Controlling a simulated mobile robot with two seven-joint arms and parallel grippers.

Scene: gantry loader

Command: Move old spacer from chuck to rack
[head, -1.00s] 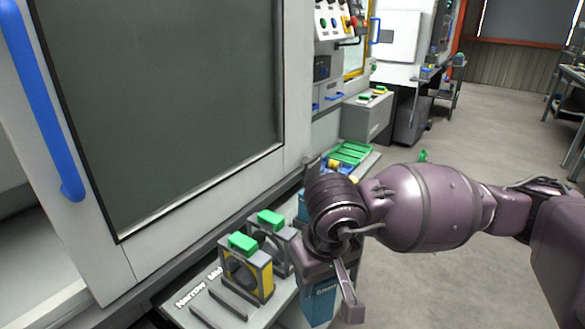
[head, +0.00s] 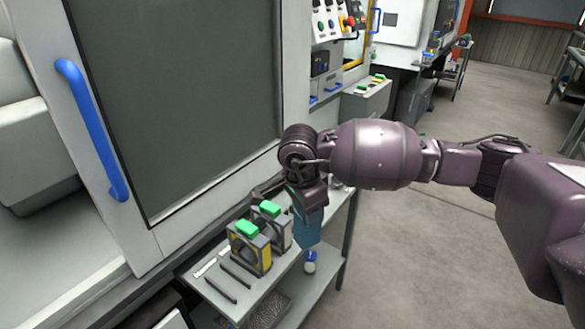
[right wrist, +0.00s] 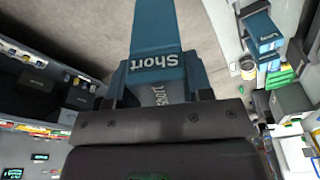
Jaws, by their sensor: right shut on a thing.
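My right gripper (head: 308,200) is shut on a teal block (head: 308,230) that hangs below it, above the bench's right edge. In the right wrist view this block (right wrist: 155,35) reads "Short" and fills the top middle; I take it for the spacer. A second teal block (right wrist: 262,32), reading "Long", stands at the upper right of that view, apart from the held one. The fingertips are mostly hidden in the head view. I cannot make out the chuck, and I cannot tell which part is the rack. My left gripper is not in view.
A bench (head: 225,300) under the machine holds a yellow-sided frame with a green top (head: 247,250) and a grey one (head: 277,225) close left of the gripper. The machine door (head: 175,90) has a blue handle (head: 92,130). Open floor (head: 400,270) lies to the right.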

